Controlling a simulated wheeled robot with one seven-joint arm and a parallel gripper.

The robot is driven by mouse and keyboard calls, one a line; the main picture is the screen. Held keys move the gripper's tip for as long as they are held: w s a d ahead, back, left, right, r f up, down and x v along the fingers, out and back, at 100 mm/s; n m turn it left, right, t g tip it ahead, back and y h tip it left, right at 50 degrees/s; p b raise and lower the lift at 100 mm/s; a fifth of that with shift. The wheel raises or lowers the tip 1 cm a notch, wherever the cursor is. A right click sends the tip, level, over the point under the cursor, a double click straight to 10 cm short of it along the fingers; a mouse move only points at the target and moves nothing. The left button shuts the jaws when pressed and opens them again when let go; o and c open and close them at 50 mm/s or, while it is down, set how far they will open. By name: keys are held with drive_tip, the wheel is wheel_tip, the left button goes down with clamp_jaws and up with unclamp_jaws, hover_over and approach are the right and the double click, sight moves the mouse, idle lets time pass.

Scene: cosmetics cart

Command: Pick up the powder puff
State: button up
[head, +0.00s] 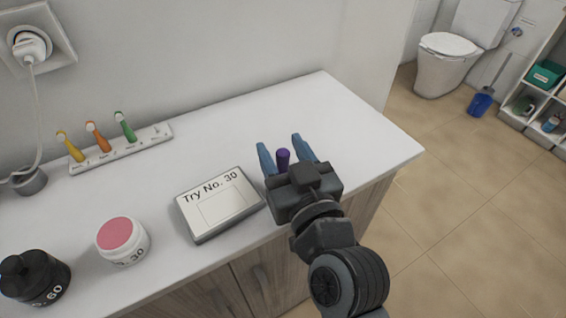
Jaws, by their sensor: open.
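A round pink pad (115,233), which may be the powder puff, sits in the top of a white jar (125,257) at the lower left of the counter. My gripper (281,141) is at the middle of the counter, well to the right of the jar. Its two blue fingers are open. A small purple cylinder (283,160) shows between the fingers; I cannot tell whether they touch it, and its lower part is hidden by my gripper.
A box marked "Try No. 30" (222,228) lies between the jar and my gripper on the white counter (335,120). A black jar (38,284) stands at far left. A toothbrush holder (148,137) is along the wall. The counter's right end is clear.

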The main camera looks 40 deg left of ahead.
drive_tip(key=shift+c, duration=0.4)
clamp_jaws()
drive_tip(key=shift+r, duration=0.15)
